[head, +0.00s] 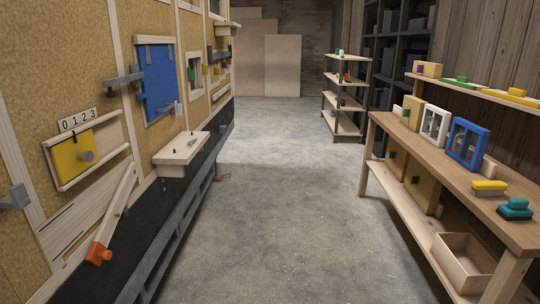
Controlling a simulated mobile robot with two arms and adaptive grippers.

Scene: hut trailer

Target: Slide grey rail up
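Several grey parts show on the cork wall board on the left; I cannot tell which one is the grey rail. A grey bar (122,81) sticks out level beside the blue panel (158,82). Another grey block (15,198) is cut off at the left edge of the picture. Neither of my grippers is in view, and nothing touches these parts.
A yellow slider panel (73,158), a sloping wooden rail with an orange block (98,252) and a small wooden shelf (182,152) also stick out from the wall. A wooden workbench (450,165) stands on the right. The concrete floor (285,200) between is clear.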

